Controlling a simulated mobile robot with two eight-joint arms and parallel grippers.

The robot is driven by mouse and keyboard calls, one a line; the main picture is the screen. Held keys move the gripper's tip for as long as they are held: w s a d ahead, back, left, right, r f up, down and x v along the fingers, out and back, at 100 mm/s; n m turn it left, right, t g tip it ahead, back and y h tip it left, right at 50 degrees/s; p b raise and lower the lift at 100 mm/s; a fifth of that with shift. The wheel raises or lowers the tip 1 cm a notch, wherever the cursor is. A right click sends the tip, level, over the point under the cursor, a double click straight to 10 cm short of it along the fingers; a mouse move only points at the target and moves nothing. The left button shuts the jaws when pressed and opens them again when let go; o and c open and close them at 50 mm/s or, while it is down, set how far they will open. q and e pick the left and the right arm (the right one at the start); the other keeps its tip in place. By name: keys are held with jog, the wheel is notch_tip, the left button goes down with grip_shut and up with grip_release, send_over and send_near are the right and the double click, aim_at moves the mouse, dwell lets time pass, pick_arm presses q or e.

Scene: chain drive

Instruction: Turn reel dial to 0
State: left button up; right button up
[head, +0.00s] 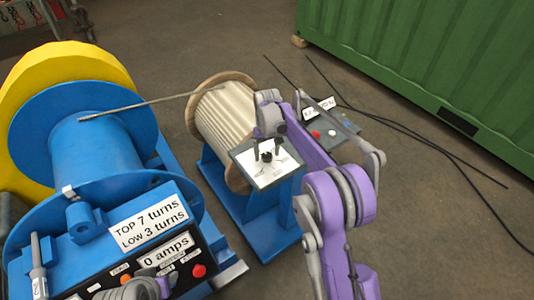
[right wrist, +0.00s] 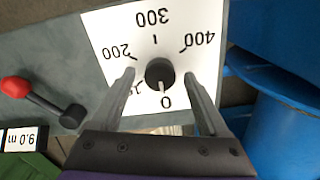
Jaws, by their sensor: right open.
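The reel dial is a black knob (right wrist: 160,73) on a white face (right wrist: 118,36) marked 200, 300, 400 and 0. In the right wrist view a pale line on the knob's lower part points toward the 0. In the head view the knob (head: 267,156) is on a panel facing up, in front of the wooden reel. My right gripper (right wrist: 161,88) is open, with one finger on each side of the knob and visible gaps between. In the head view it comes down over the panel (head: 266,146). My left gripper's fingers do not show.
A blue winch (head: 95,150) with a "0 amps" label stands at left. The wooden reel (head: 228,105) is behind the dial. A green container (head: 430,60) and black cables (head: 400,135) lie at right.

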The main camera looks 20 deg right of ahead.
aim_at(267, 156)
notch_tip(267, 156, up, 10)
dwell(0.4)
jog(key=shift+r, duration=0.1)
jog(key=s+r+t, duration=0.1)
jog(key=s+r, duration=0.2)
jog(key=s, duration=0.5)
jog(key=s+r+t, duration=0.2)
jog(key=s, duration=0.6)
jog(key=s+f+t, duration=0.1)
jog(key=s+f, duration=0.3)
jog(key=s, duration=0.6)
jog(key=s+f+m+t, duration=0.1)
jog(key=s+f, duration=0.3)
jog(key=s, duration=0.5)
jog(key=shift+s+d+f+p, duration=0.2)
jog(key=shift+s+f+p, duration=0.05)
jog(key=shift+s+p, duration=0.2)
